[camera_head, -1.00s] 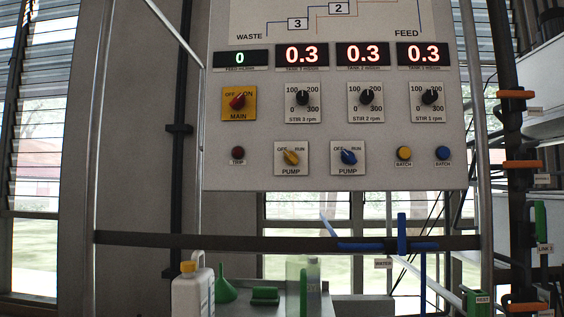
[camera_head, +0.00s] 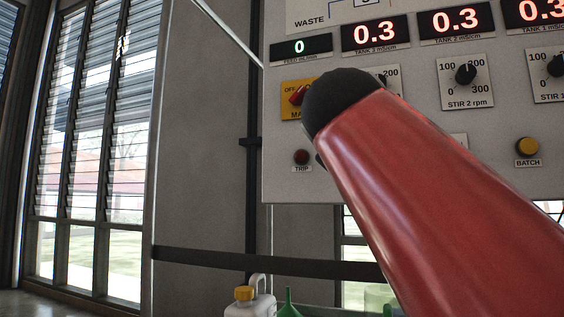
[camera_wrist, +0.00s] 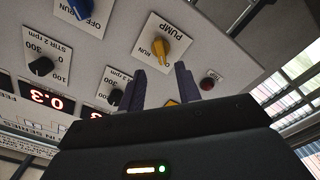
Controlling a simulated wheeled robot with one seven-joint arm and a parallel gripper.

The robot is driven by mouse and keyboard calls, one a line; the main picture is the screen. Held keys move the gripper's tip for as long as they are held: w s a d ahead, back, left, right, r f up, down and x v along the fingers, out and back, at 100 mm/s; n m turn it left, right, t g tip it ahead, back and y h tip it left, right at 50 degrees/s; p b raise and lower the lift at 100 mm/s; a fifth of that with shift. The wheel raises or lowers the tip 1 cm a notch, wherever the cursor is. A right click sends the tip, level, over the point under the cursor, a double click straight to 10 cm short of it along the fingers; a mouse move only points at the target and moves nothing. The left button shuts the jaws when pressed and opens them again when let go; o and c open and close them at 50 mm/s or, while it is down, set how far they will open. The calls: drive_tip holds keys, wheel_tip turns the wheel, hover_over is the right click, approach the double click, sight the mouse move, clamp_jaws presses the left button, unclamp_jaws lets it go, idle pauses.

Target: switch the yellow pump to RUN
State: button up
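The yellow pump knob (camera_wrist: 161,47) sits on its white PUMP plate (camera_wrist: 183,28) in the wrist view, with RUN printed at its lower left. The OFF label is mostly hidden, and I cannot tell the knob's exact setting. My gripper (camera_wrist: 161,69) is open, its two dark fingers apart and pointing at the panel. The fingertips are just below the knob in the picture, with nothing between them; contact is not visible. In the head view my red arm hides the yellow pump switch and the gripper.
The blue pump knob (camera_wrist: 80,8) is at the upper left in the wrist view. The red TRIP button (camera_wrist: 208,83) is right of the fingers. In the head view the MAIN switch (camera_head: 298,95) shows beside my arm. A yellow-capped jug (camera_head: 258,303) stands below the panel.

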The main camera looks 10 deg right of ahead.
drive_tip(key=p+x, duration=0.1)
drive_tip(key=x, duration=0.7)
drive_tip(key=shift+p, duration=0.3)
clamp_jaws()
drive_tip(key=shift+f, duration=0.1)
idle(1.1)
